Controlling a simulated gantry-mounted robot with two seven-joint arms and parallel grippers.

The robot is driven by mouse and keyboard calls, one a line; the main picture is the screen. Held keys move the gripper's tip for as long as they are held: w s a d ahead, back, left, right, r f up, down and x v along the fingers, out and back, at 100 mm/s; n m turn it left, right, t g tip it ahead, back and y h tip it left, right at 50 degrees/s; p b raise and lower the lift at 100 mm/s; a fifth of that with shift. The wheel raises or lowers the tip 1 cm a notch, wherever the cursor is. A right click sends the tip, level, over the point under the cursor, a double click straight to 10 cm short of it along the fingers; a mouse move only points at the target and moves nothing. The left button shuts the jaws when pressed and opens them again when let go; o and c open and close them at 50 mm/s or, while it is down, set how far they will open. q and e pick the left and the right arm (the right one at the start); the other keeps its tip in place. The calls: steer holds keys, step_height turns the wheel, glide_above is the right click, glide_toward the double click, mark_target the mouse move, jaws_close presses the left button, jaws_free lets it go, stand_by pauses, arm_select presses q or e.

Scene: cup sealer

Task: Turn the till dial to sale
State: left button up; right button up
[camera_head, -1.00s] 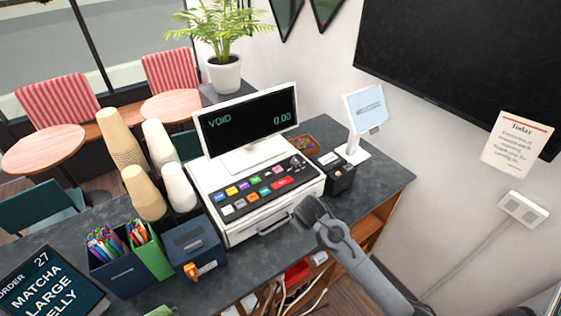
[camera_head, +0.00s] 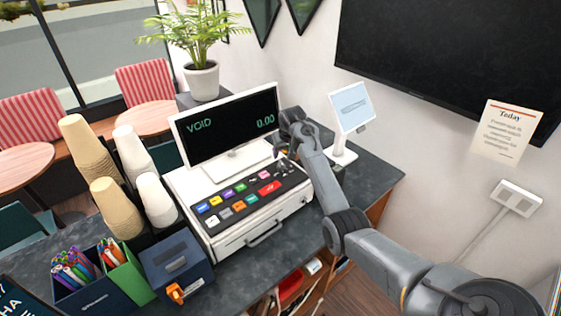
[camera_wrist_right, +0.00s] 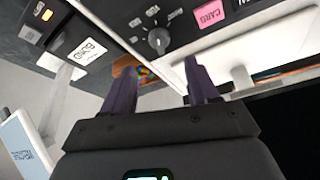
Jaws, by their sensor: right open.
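The white till (camera_head: 255,226) stands on the dark counter, and its screen (camera_head: 230,125) reads VOID and 0.00. The till dial (camera_wrist_right: 158,39) is a small dark grey round knob with labels around it, on the dark panel beside a pink CARD key. In the head view the dial is mostly hidden by my right gripper (camera_head: 284,150), which is over the right end of the key panel. In the right wrist view my right gripper (camera_wrist_right: 148,75) is open, with its two dark fingers apart and the dial beyond and between their tips. My left gripper is not in view.
A small customer screen (camera_head: 352,106) on a white stand is right of the till. Cup stacks (camera_head: 88,147), pen holders (camera_head: 125,272) and a dark blue box (camera_head: 177,266) stand to its left. A potted plant (camera_head: 202,80) is behind.

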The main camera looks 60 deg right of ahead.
mark_target(281, 162)
steer(key=x, duration=0.5)
steer(key=shift+w+f, duration=0.1)
steer(key=shift+f, duration=0.1)
steer(key=shift+x, duration=1.15)
steer(key=shift+d, duration=0.1)
steer(key=c, duration=1)
